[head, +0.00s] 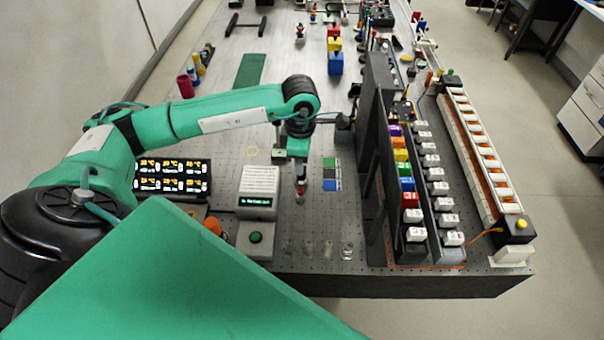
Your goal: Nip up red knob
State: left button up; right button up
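My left arm reaches in from the left over the bench, bent down at the wrist. My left gripper (300,180) points down near the middle of the bench's front part. A small red knob (300,192) shows right at its fingertips, partly hidden by them. The fingers are too small here to tell whether they are open, or shut on the knob. My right gripper is out of view.
A display box (259,185) and a green button (255,238) stand left of the gripper. Several small glass pieces (347,250) stand in front. A dark upright panel (375,150) and a row of coloured blocks (405,183) stand to the right.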

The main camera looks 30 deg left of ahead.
aim_at(301, 190)
pick_arm(q)
notch_tip(301, 190, down, 10)
jog(key=p, duration=0.3)
jog(key=shift+r, duration=0.2)
jog(key=shift+f+p, duration=0.3)
jog(key=shift+f, duration=0.35)
grip_shut()
